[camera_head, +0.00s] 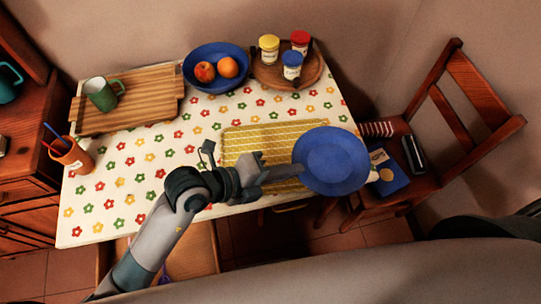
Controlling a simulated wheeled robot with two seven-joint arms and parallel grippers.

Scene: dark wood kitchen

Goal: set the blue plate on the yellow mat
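The blue plate (332,160) is at the right end of the table, seen in front of the right end of the yellow mat (240,137) and reaching past the table's edge. It looks raised off the table, though its height is hard to judge. My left gripper (296,172) reaches in from the left over the mat's front part, with its fingers at the plate's left rim. It appears shut on that rim. The gripper and plate hide parts of the mat. My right gripper is not in view.
A fruit bowl (198,83) and a round wooden tray (270,76) with several jars stand at the back. A cutting board (150,105) with a green mug (100,95) and an orange cup (72,157) are on the left.

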